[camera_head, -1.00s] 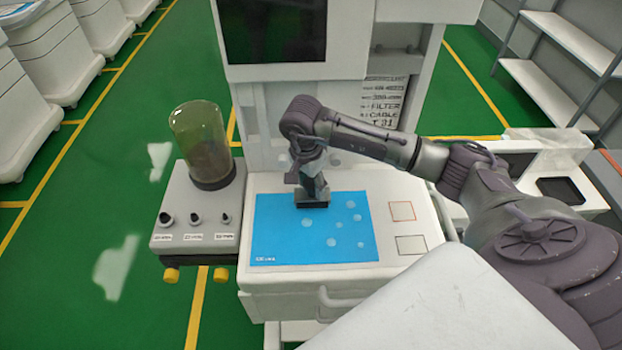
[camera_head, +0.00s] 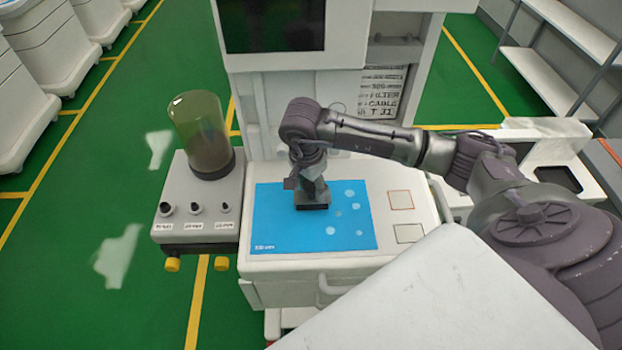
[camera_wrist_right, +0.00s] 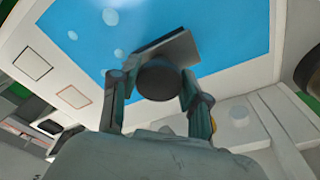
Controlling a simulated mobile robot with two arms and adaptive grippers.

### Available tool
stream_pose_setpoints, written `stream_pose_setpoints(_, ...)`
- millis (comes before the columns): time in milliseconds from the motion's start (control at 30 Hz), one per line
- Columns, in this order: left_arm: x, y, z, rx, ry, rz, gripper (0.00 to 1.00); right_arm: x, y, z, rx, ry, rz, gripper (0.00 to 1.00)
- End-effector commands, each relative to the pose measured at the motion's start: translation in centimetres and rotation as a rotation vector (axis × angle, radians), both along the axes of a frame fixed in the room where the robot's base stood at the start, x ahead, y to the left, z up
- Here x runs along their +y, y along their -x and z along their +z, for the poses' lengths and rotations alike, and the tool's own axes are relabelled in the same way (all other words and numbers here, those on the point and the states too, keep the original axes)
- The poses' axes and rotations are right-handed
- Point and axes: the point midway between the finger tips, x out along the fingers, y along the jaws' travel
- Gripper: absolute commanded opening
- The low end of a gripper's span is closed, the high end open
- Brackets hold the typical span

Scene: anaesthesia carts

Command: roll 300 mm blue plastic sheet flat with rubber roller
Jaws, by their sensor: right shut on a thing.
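The blue plastic sheet (camera_head: 280,235) lies on the white cart top, with several pale round spots to the right of the roller and a "300 mm" label at its lower-left corner. My right gripper (camera_head: 313,188) is over the sheet, pointing down, shut on the dark roller (camera_head: 313,206). The roller appears to rest on the sheet, though contact is hard to confirm. In the right wrist view the two fingers (camera_wrist_right: 157,103) sit on either side of the roller's dark round part (camera_wrist_right: 158,80), with a flat grey piece beyond it over the sheet (camera_wrist_right: 160,22). My left gripper is not in view.
A grey box (camera_head: 200,190) with knobs and a greenish glass dome (camera_head: 203,130) stands left of the sheet. Two outlined squares (camera_head: 401,199) mark the bare cart top at right. A dark screen (camera_head: 273,25) is behind. A drawer handle (camera_head: 345,289) projects in front.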

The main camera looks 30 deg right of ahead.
Motion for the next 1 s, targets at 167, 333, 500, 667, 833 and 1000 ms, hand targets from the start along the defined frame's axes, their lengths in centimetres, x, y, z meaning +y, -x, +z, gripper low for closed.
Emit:
stream_pose_setpoints(167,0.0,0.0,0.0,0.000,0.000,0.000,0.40,0.5,0.8,-0.1,0.000,0.000,0.002,0.18)
stream_pose_setpoints(333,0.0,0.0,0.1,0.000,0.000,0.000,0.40,1.0,1.6,-0.2,0.001,-0.001,0.002,0.18)
stream_pose_setpoints(500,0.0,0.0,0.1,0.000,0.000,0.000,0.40,1.1,1.9,-0.2,0.002,0.000,0.001,0.18)
stream_pose_setpoints(667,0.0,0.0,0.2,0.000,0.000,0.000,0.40,1.5,2.5,-0.2,0.004,-0.001,0.003,0.18)
stream_pose_setpoints(833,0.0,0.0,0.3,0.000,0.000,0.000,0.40,2.0,3.3,-0.1,0.004,0.000,0.002,0.18)
stream_pose_setpoints(1000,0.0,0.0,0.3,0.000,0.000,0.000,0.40,2.2,3.6,-0.1,0.003,0.000,0.001,0.18)
